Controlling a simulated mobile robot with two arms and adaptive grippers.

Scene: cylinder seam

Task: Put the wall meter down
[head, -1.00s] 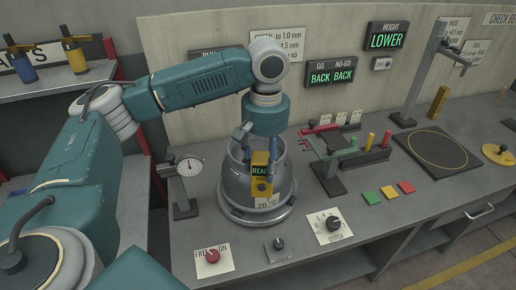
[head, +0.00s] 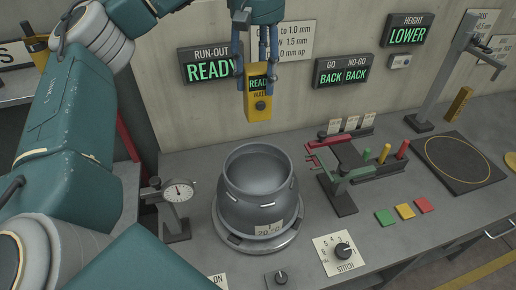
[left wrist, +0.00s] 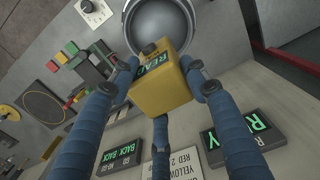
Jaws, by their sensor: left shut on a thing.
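The wall meter (head: 260,98) is a yellow box with a small green READY screen and a dark knob. My left gripper (head: 262,66) is shut on it and holds it upright in the air, above and behind the grey cylinder (head: 257,190). In the left wrist view the yellow meter (left wrist: 162,88) sits between my blue fingers (left wrist: 165,85). The cylinder's open rim (left wrist: 160,45) shows beyond it. The meter is clear of the cylinder and bench. My right gripper is not in view.
The cylinder stands on a round base. A dial gauge (head: 177,205) is at its left, and the red and green gauge rack (head: 345,165) at its right. Coloured tiles (head: 404,211) and a dark round-marked pad (head: 458,158) lie further right. Bare bench (head: 365,240) shows in front of the tiles.

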